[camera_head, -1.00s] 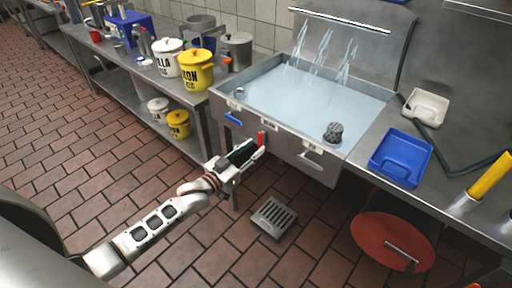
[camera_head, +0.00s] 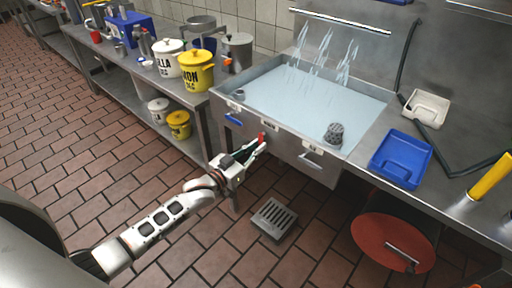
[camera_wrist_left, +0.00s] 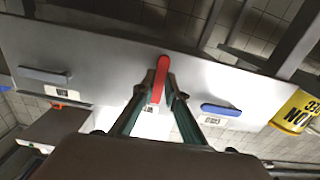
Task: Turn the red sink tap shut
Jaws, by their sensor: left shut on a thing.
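The red tap handle (camera_head: 262,138) is on the front panel of the sink (camera_head: 228,104), between two other handles. My left gripper (camera_head: 258,147) is at this handle, its fingers closed around it. In the left wrist view the red handle (camera_wrist_left: 161,74) stands nearly upright between the green-sided fingertips (camera_wrist_left: 159,90), with its far end showing beyond them. Water streams (camera_head: 322,48) run down at the back of the sink, and water fills the basin. My right gripper is in no view.
A blue tap handle (camera_head: 233,119) is left of the red one, and another handle (camera_head: 312,161) is right of it. A blue tray (camera_head: 401,160) lies on the right counter. A floor grate (camera_head: 273,217) and a red disc (camera_head: 385,232) are below.

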